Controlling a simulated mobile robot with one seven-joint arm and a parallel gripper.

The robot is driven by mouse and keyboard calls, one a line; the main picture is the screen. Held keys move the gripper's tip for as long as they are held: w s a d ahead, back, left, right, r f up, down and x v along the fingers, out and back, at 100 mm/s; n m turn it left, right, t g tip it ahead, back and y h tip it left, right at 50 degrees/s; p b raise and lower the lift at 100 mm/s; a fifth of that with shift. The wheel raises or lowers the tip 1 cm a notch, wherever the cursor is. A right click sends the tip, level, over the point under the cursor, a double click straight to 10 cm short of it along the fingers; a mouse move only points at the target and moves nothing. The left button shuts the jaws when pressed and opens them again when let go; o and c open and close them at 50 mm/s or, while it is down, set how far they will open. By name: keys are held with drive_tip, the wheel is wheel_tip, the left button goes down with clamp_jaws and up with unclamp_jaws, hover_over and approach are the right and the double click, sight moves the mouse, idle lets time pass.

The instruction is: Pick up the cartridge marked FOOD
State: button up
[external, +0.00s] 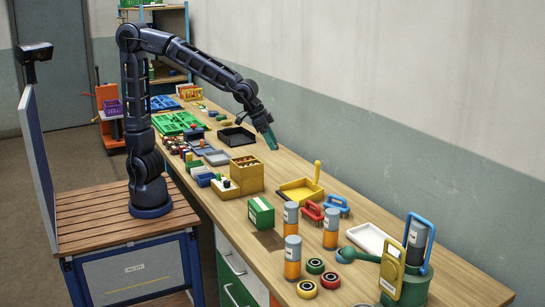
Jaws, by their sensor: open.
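Several orange cylinders with grey tops, which look like the cartridges, stand upright at the near part of the bench: one at the back left (291,217), one to the right (331,230) and one nearer the front (292,260). A similar grey-topped cylinder (417,240) stands in a green container at the front right. Any markings are too small to read, so I cannot tell which says FOOD. My gripper (271,140), with teal fingers, is open and empty. It points down over the bench beside the black tray, well behind the cylinders.
A green-and-white box (261,213), red brush (312,211), blue brush (336,206) and yellow dustpan (300,190) lie around the cylinders. A white tray (374,240), green scoop (360,254) and several rings (315,266) are near the front. The wall borders the bench's right side.

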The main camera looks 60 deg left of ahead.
drive_tip(key=s+d+f+m+h, duration=0.1)
drive_tip(key=s+d+f, duration=0.15)
drive_tip(key=d, duration=0.65)
drive_tip(key=s+d+f+m, duration=0.1)
drive_tip(key=s+d+f, duration=0.15)
drive_tip(key=d, duration=0.65)
drive_tip(key=m+h, duration=0.1)
drive_tip(key=m, duration=0.2)
approach(300, 261)
wheel_tip(300, 261, up, 5)
drive_tip(key=a, duration=0.3)
drive_tip(key=shift+g, duration=0.3)
drive_tip(key=shift+s+x, duration=0.15)
drive_tip(key=shift+x, duration=1.7)
drive_tip(key=shift+s+x, duration=0.2)
drive_tip(key=shift+x, duration=1.7)
drive_tip(key=shift+s+x, duration=0.15)
drive_tip(key=shift+x, duration=1.7)
drive_tip(key=shift+d, duration=0.1)
drive_tip(key=c, duration=1.3)
